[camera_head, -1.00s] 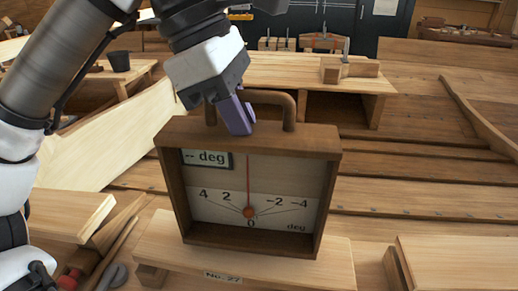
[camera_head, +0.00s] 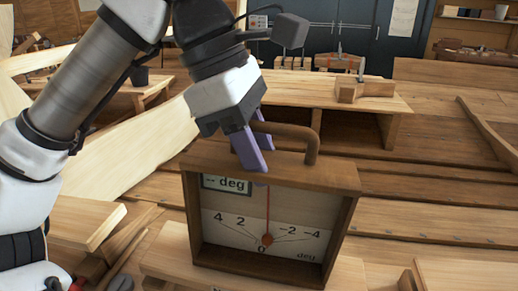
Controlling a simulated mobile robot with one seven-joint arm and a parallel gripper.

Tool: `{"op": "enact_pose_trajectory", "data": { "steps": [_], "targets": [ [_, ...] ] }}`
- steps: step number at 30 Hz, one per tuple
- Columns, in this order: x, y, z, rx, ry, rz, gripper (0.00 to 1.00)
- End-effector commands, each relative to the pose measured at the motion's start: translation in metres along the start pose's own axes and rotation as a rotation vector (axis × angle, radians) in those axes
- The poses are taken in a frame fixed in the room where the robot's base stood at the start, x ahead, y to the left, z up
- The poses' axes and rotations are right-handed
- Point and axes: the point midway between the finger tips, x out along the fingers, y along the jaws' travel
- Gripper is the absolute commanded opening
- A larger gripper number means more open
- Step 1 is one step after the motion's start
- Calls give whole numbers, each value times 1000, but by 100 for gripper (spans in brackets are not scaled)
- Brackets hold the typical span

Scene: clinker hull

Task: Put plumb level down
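The plumb level (camera_head: 275,174) is a brown wooden box frame with a dial face, a red needle near 0 and a small "deg" display. It stands upright on a pale wooden plank bench (camera_head: 350,277). Its arched wooden handle (camera_head: 300,132) is on top. My gripper (camera_head: 258,160) is at the left part of the handle, pointing down. Its two purple fingers look spread, one in front of the handle and one behind. They hide the handle's left leg, and any contact with it is unclear.
A low pale bench (camera_head: 300,98) with a wooden block (camera_head: 365,87) stands behind the level. Wooden planking surrounds it. Pale boards lie at the left, and another pale wooden piece (camera_head: 465,277) is at the lower right. Dark cabinets are at the back.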

Motion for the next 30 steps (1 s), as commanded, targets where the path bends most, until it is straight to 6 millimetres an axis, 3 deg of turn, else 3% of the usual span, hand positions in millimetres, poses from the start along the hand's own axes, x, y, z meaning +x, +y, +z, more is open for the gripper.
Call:
{"op": "enact_pose_trajectory", "data": {
  "steps": [8, 30],
  "targets": [
    [-14, 0, 5, 0, 1, 1, 34],
    [-113, 0, 3, -6, 3, 1, 34]
  ]
}}
